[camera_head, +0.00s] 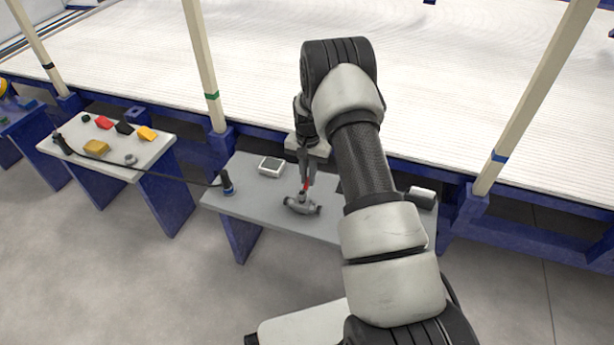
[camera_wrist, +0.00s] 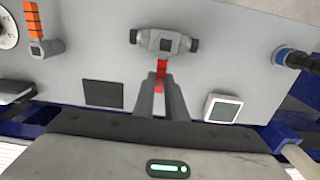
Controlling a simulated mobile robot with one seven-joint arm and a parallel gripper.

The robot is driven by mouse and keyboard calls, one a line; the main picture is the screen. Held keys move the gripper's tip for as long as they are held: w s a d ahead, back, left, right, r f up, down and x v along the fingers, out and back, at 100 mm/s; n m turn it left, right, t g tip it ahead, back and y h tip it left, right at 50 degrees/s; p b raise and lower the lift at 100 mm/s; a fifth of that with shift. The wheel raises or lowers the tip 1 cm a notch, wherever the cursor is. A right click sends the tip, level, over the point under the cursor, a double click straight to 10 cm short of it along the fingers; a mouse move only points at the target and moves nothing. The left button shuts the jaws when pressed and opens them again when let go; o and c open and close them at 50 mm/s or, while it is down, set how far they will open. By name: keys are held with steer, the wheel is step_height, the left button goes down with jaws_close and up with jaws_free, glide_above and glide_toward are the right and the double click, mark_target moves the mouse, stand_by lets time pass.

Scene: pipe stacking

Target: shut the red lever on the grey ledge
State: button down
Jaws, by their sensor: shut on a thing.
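A grey valve (camera_head: 303,204) lies on the grey ledge (camera_head: 258,205) in the head view, and it also shows at the top middle of the wrist view (camera_wrist: 165,41). Its red lever (camera_wrist: 161,69) appears at right angles to the valve's pipe body, extending from the valve toward my gripper. My gripper (camera_wrist: 160,82) is shut on the red lever, with its fingers on either side of the lever's end. In the head view my gripper (camera_head: 307,178) comes down from above, and only a little of the red lever shows below the fingers.
A white boxed device (camera_head: 271,166) stands near the valve. A hose with a blue end (camera_head: 227,185) is at the ledge's left edge. In the wrist view, an orange-handled part (camera_wrist: 32,20) and a round gauge (camera_wrist: 8,30) are to the left. A whitish table (camera_head: 110,155) stands farther left.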

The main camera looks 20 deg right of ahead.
stand_by(0.3)
steer(key=c, duration=1.8)
jaws_free()
step_height(320, 180, up, 18)
steer(key=p, duration=0.4)
steer(key=shift+f, duration=0.25)
